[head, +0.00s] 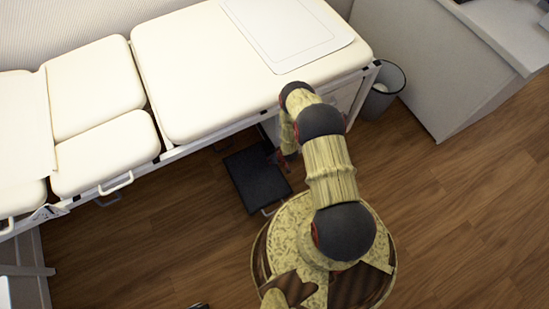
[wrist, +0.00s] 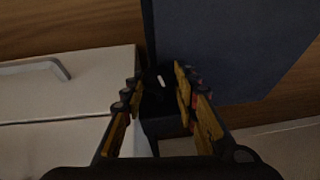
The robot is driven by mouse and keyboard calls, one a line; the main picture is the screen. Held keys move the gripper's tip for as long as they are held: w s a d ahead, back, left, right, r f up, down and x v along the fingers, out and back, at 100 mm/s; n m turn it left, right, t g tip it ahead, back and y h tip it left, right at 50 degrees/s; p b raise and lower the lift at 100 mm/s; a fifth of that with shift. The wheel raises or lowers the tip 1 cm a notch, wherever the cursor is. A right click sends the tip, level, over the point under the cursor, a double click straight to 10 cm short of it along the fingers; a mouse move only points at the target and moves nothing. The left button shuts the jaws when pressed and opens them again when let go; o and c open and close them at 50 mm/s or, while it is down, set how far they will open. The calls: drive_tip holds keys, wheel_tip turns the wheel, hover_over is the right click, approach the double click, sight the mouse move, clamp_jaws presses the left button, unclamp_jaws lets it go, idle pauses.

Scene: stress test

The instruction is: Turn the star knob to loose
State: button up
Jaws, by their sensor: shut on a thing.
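The star knob (wrist: 157,95) shows in the wrist view as a dark, poorly lit shape with a short white mark near its top. It lies between the two fingers of my gripper (wrist: 158,84), which are shut on it, one on each side. Its lobes and any loose or tight marking are too dark to read. In the head view my gripper (head: 281,158) is low beside the front edge of the couch, above the black step (head: 258,183). The knob is not distinguishable there.
The cream padded couch (head: 205,70) overhangs close to my arm, with a paper sheet (head: 283,35) on it. In the wrist view a white drawer front with a handle (wrist: 40,68) is left of the fingers. A bin (head: 383,90) stands right; wooden floor is clear at right.

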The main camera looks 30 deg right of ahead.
drive_tip(key=shift+w+a+r+h+p, duration=0.1)
drive_tip(key=shift+h+p, duration=0.1)
drive_tip(key=shift+h, duration=0.3)
drive_tip(key=shift+w+h+p, duration=0.1)
drive_tip(key=shift+h+p, duration=0.05)
drive_tip(key=shift+h, duration=0.35)
drive_tip(key=o, duration=1.2)
drive_tip(key=shift+s, duration=0.1)
drive_tip(key=shift+c, duration=0.2)
drive_tip(key=shift+s, duration=0.1)
drive_tip(key=v, duration=1.1)
drive_tip(key=shift+s+r, duration=0.2)
drive_tip(key=shift+r, duration=0.15)
